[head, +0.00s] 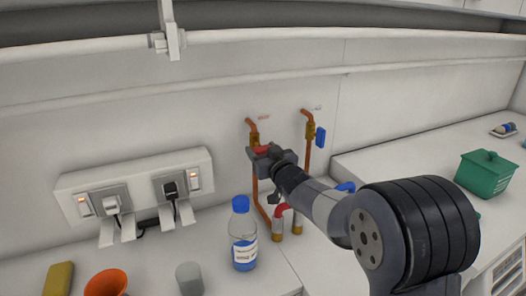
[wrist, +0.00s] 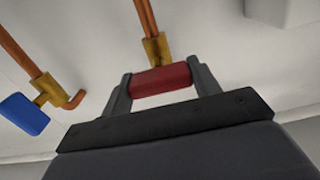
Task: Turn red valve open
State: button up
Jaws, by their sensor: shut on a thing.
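The red valve handle (head: 263,150) is on a brass valve (head: 254,137) on the left of two copper pipes at the back wall. In the wrist view the red handle (wrist: 162,79) lies crosswise to its pipe, its brass body (wrist: 157,48) just behind it. My gripper (head: 266,154) is at the handle, with one finger at each end of it. In the wrist view my gripper (wrist: 161,84) is shut on the red handle. In the head view the gripper partly hides the handle and the pipe below.
A blue valve handle (head: 320,137) is on the right pipe, close beside; it also shows in the wrist view (wrist: 24,114). A blue-capped bottle (head: 243,236), grey cup (head: 189,278) and orange cup (head: 106,283) stand in front. A socket box (head: 139,184) is left, a green box (head: 485,172) right.

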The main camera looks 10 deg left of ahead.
jog(key=c, duration=0.4)
jog(key=shift+o, duration=0.2)
jog(key=shift+f+b, duration=0.15)
jog(key=shift+b, duration=0.2)
jog(key=shift+n, duration=0.4)
jog(key=n+b, duration=0.3)
jog(key=shift+f, duration=0.15)
jog(key=n+b, duration=0.3)
jog(key=n, duration=0.1)
jog(key=shift+n+b, duration=0.3)
jog(key=shift+b, duration=0.05)
jog(key=n+b, duration=0.2)
jog(key=n, duration=0.2)
jog(key=n+b, duration=0.2)
jog(key=n, duration=0.3)
jog(key=shift+n, duration=0.4)
